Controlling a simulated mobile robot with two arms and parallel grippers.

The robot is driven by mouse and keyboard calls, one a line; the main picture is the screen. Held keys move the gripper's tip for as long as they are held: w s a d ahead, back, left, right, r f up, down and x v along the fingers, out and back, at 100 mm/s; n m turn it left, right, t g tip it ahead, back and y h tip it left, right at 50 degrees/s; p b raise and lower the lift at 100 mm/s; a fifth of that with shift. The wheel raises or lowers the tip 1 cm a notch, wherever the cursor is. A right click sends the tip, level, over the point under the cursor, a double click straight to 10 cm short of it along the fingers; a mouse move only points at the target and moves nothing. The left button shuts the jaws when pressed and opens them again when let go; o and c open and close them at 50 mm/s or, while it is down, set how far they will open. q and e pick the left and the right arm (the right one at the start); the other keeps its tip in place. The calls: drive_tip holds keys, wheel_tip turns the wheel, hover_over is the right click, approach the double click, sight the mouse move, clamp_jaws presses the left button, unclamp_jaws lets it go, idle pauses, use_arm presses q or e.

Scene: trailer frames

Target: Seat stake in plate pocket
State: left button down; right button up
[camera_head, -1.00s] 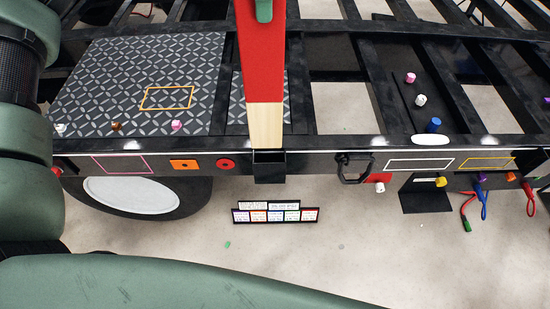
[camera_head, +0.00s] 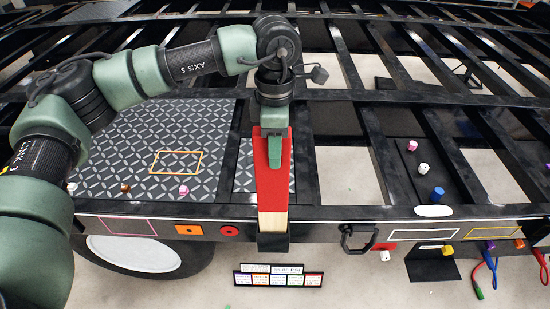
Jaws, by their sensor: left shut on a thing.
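The stake (camera_head: 272,190) is a long red bar with a bare wood lower end. It stands upright at the near edge of the trailer frame, its wood end at the black pocket (camera_head: 272,242) on the side rail. I cannot tell how deep the end sits in the pocket. My left gripper (camera_head: 273,140) is shut on the upper part of the stake, with a green finger showing against the red face. My left arm reaches in from the left and over the deck. My right gripper is not in view.
A diamond-patterned plate (camera_head: 170,125) covers the deck at left. Black crossbars with open gaps lie to the right. Small coloured plugs, such as a blue one (camera_head: 437,194), sit on the frame. A black handle (camera_head: 358,238) and hanging coloured cables (camera_head: 490,262) are on the near side.

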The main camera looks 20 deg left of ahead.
use_arm(q)
wheel_tip(320, 180, down, 4)
drive_tip(key=shift+f+p, duration=0.15)
drive_tip(key=shift+p, duration=0.6)
drive_tip(key=shift+f, duration=0.15)
drive_tip(key=c, duration=1)
unclamp_jaws()
drive_tip(key=shift+o, duration=0.2)
